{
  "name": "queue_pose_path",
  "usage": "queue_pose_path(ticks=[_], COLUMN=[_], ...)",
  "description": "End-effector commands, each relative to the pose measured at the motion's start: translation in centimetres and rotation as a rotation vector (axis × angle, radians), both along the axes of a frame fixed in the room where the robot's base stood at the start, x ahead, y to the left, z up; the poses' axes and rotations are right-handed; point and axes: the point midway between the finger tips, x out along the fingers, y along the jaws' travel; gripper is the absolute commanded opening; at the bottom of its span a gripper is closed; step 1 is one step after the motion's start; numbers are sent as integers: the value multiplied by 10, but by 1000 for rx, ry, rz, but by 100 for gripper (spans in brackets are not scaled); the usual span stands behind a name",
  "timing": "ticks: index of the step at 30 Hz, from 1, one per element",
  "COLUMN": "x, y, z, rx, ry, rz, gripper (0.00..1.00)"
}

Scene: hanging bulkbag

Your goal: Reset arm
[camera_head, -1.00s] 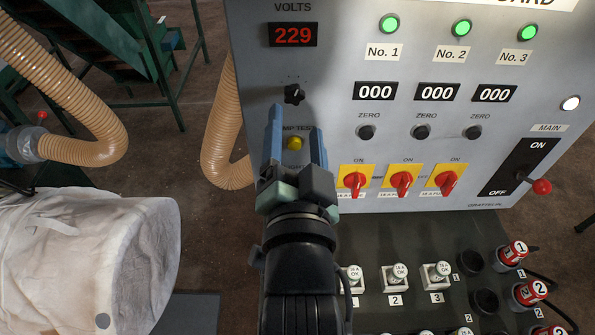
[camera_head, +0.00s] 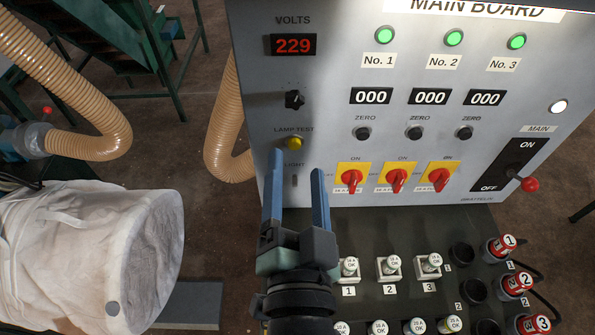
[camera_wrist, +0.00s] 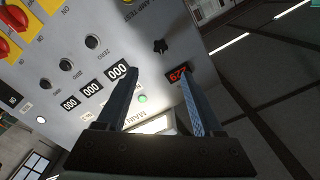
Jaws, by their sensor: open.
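My gripper (camera_head: 299,165) is in front of the grey main board (camera_head: 322,75), near its lower left part, in the head view. Its two blue fingers are apart with nothing between them. The left fingertip shows just below the yellow lamp test button (camera_head: 295,142), and the light switch (camera_head: 295,181) shows between the fingers. I cannot tell whether a finger touches the board. In the wrist view my gripper (camera_wrist: 160,80) is also open, with the board (camera_wrist: 60,60) behind and to the left.
The board carries red rotary switches (camera_head: 397,178), black zero knobs (camera_head: 415,133) and a red-tipped main lever (camera_head: 529,184). Below it is a dark shelf with fuses (camera_head: 388,267) and red plugs (camera_head: 501,246). A white bulk bag (camera_head: 90,250) and a tan hose (camera_head: 100,110) are at left.

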Motion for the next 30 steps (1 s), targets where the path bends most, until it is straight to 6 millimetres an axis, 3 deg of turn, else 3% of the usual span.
queue_pose_path(ticks=[9,13,17,21,25,30], x=[0,11,28,38,34,15], y=[0,0,1,2,3,4], z=[0,24,76,146,211,286], rx=[0,-44,-144,-276,-395,-528], ry=[0,-63,-192,-354,-500,-663], rz=[0,-1,-13,-48,-101,-188], gripper=[68,68,68,68,68,68])
